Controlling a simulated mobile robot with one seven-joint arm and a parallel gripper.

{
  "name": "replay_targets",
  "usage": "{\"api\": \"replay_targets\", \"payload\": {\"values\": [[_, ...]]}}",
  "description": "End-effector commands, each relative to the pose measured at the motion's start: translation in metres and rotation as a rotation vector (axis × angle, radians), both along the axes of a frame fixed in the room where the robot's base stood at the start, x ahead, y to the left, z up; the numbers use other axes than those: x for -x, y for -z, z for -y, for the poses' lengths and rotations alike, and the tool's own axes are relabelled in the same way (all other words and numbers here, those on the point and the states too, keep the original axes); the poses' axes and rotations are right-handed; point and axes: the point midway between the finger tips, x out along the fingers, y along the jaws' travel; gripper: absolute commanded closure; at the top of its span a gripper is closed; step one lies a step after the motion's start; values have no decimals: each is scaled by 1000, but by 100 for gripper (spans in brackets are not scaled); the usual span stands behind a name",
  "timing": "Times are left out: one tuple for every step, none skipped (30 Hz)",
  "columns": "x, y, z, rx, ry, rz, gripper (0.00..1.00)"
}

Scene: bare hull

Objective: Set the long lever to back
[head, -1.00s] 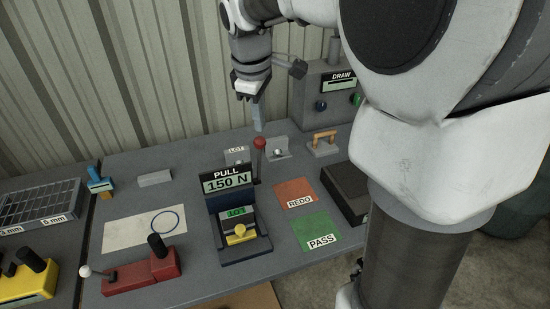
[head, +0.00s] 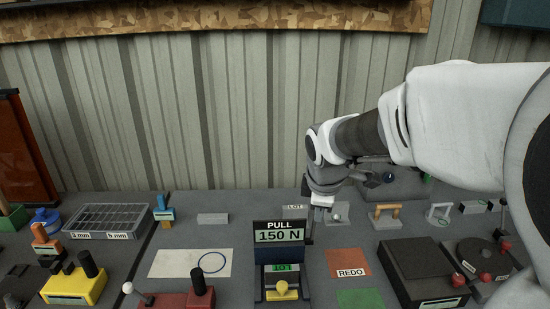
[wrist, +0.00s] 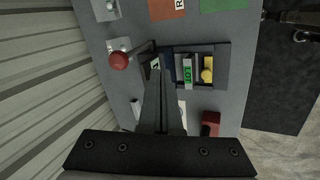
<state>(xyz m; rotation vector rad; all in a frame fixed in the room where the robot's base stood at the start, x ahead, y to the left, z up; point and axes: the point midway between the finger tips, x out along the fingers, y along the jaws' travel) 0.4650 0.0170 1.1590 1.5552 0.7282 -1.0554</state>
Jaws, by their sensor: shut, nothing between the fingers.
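The long lever is a dark rod with a red ball knob (wrist: 119,61), left of my fingertips in the wrist view. Its rod runs from the knob towards the pull tester. In the head view now I cannot make the lever out; my gripper and the display cover that area. My gripper (head: 309,238) is just behind the tester's right edge, pointing down. Its fingers (wrist: 154,75) are shut and empty, beside the lever and apart from the knob in the picture. The pull tester (head: 280,236) reads "PULL 150 N" and has a yellow knob in front.
An orange handle (head: 385,211) is to the right. The REDO pad (head: 347,263) and green pad (head: 360,299) lie flat. A red block with levers (head: 187,300) is front left.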

Motion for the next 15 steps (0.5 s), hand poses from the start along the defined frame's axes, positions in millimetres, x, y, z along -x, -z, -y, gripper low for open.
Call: {"api": "replay_targets", "payload": {"values": [[-4,13,1,0,1,-6,100],[-7,19,2,0,1,-5,100],[-10,26,2,0,1,-5,100],[-13,32,3,-1,1,-5,100],[-17,31,3,0,2,-2,100],[-24,27,5,-1,2,0,100],[-29,26,5,-1,2,0,100],[-32,25,6,-1,3,1,100],[-37,25,7,-1,2,0,100],[-40,24,8,-1,2,0,100],[-43,24,8,-1,2,1,100],[-45,23,9,0,1,0,100],[-47,23,9,0,1,0,100],[-49,23,10,0,1,0,100],[-50,23,10,0,1,0,100]]}}
